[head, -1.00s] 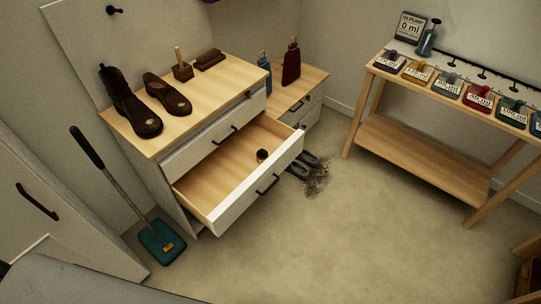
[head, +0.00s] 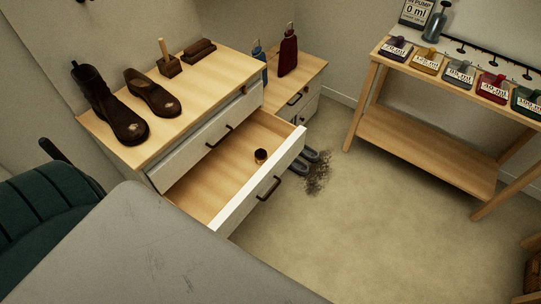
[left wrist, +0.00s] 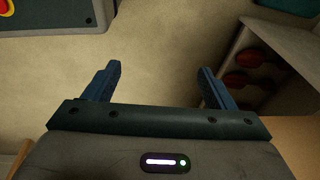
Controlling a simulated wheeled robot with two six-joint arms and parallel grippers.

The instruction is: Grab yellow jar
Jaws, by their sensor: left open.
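A small jar (head: 260,156) with a dark lid and a yellowish-brown body stands in the pulled-out drawer (head: 283,183) of the wooden-topped dresser, in the head view. It is the only thing I see in the drawer. My left gripper (left wrist: 157,82) shows in the left wrist view with its two blue fingers wide apart and nothing between them. Bare floor lies beyond the fingers, and the jar is not recognisable in that view. My left gripper's fingers are not visible in the head view. My right gripper is in neither view.
A wooden rack (head: 425,142) with coloured containers stands right. The floor between is clear.

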